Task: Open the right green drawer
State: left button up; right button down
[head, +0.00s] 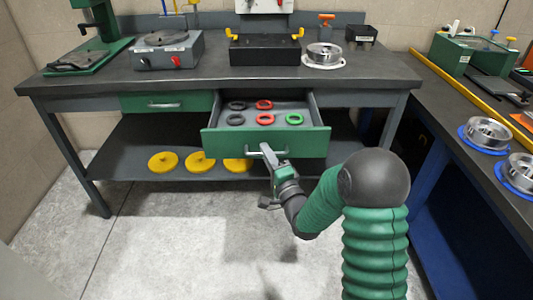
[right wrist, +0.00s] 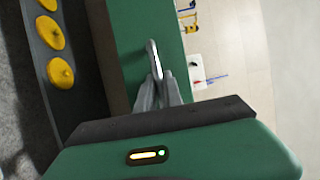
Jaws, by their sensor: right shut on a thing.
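The right green drawer (head: 222,143) is pulled out from the workbench, and its inside shows. Several black, red and green rings lie in it. My right gripper (head: 268,152) is at the drawer's front and shut on its metal handle (head: 255,154). In the right wrist view, the gripper's fingers (right wrist: 158,92) close around the handle (right wrist: 152,55) on the green drawer front (right wrist: 128,35). The left green drawer (head: 140,103) is shut, with its own metal handle. My left gripper is not in view.
The workbench (head: 215,72) carries a green press, a grey device with a red knob, a black box and a metal part. Yellow discs (head: 163,161) lie on the lower shelf. A second bench (head: 455,110) with metal parts stands at the right. The floor in front is clear.

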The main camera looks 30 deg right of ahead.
jog(key=shift+f, duration=0.2)
jog(key=c, duration=1.8)
grip_release()
jog(key=shift+c, duration=0.2)
jog(key=shift+o, duration=0.4)
jog(key=shift+w, duration=0.1)
jog(key=shift+s, duration=0.3)
jog(key=p+v, duration=1.1)
jog(key=v, duration=0.5)
jog(key=shift+p, duration=0.4)
